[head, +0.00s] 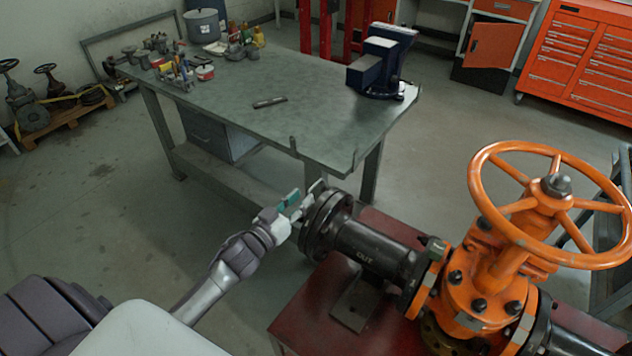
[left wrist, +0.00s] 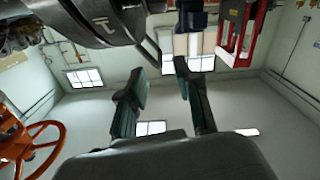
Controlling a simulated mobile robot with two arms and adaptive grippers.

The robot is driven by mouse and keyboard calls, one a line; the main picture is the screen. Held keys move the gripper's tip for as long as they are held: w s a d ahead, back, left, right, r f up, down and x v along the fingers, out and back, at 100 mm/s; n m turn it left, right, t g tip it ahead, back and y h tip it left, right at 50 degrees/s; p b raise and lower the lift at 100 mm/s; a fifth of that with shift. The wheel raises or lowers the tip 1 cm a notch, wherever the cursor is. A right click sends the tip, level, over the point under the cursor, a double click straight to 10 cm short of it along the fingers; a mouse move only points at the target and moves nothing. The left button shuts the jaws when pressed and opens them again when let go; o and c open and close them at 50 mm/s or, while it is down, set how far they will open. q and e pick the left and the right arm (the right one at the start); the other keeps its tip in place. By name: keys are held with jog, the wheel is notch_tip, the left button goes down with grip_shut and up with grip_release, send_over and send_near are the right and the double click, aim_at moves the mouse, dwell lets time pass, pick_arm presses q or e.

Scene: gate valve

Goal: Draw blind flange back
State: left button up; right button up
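The blind flange (head: 318,226) is a dark disc at the left end of the black pipe (head: 370,248) marked OUT. It sits against the pipe's end flange; I cannot make out a gap. My left gripper (head: 305,196) is just left of the flange's face, close to its upper edge. In the left wrist view its two teal-padded fingers (left wrist: 163,95) stand apart. Dark round metal, likely the flange (left wrist: 100,22), fills the top left there, and a thin dark bar (left wrist: 150,47) shows near the fingertips. I cannot tell if the fingers touch anything. My right gripper is out of view.
The orange gate valve with its handwheel (head: 548,200) stands right of the pipe on a dark red stand (head: 300,300). A green workbench (head: 240,110) with a blue vise (head: 380,65) stands behind. The floor left of the flange is clear.

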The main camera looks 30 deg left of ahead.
aim_at(315, 184)
pick_arm(q)
jog(key=w, duration=0.4)
jog(key=w+d, duration=0.1)
jog(key=w, duration=0.1)
jog(key=shift+w+p, duration=0.3)
jog(key=shift+w, duration=0.1)
jog(key=shift+s, duration=0.1)
grip_shut()
